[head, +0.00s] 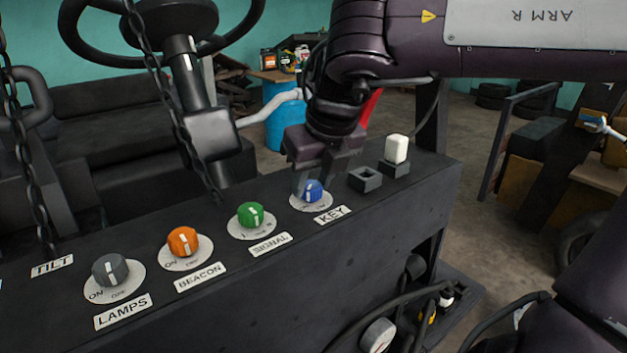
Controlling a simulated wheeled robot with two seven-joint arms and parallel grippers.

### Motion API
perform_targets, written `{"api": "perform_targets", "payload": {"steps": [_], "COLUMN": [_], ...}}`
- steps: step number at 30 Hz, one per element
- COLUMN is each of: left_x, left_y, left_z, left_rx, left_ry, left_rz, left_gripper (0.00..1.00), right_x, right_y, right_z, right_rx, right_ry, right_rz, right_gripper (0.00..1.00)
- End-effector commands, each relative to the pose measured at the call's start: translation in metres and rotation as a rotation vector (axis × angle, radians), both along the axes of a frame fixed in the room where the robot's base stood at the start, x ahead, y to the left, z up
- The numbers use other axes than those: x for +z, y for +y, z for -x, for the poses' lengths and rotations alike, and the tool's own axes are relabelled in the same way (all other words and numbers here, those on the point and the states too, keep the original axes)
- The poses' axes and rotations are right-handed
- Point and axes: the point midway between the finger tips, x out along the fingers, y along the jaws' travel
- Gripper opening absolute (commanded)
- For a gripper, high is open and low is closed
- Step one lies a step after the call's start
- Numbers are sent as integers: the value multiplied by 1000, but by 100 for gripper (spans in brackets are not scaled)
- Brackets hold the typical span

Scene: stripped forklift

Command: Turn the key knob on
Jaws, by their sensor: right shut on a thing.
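The blue key knob (313,191) sits on a pale round dial plate on the dark control panel, above the label KEY (331,215). Its white pointer line stands roughly upright in the picture. My right gripper (312,180) reaches down from above, its fingers at the blue knob and shut on it. The fingers partly hide the back of the knob and its dial marks. My left gripper is out of view.
Right of the key are an empty square socket (365,180) and a white block switch (396,149). A steering column (190,90) and chains stand behind.

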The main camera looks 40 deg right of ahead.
Motion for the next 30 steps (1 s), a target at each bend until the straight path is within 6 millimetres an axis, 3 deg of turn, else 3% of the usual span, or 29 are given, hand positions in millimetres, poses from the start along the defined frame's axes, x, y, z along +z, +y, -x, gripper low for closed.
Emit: {"api": "perform_targets", "payload": {"steps": [10, 26, 27, 30], "left_x": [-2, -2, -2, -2], "left_y": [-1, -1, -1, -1], "left_z": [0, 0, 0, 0], "left_rx": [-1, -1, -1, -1], "left_ry": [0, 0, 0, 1], "left_rz": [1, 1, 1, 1], "left_gripper": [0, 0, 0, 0], "right_x": [0, 0, 0, 0], "right_y": [1, 1, 1, 1], "right_z": [0, 0, 0, 0], "right_rx": [-139, -165, -165, -163], "right_ry": [1, 1, 1, 1], "right_rz": [1, 0, 0, -1], "right_gripper": [11, 11, 37, 50]}}
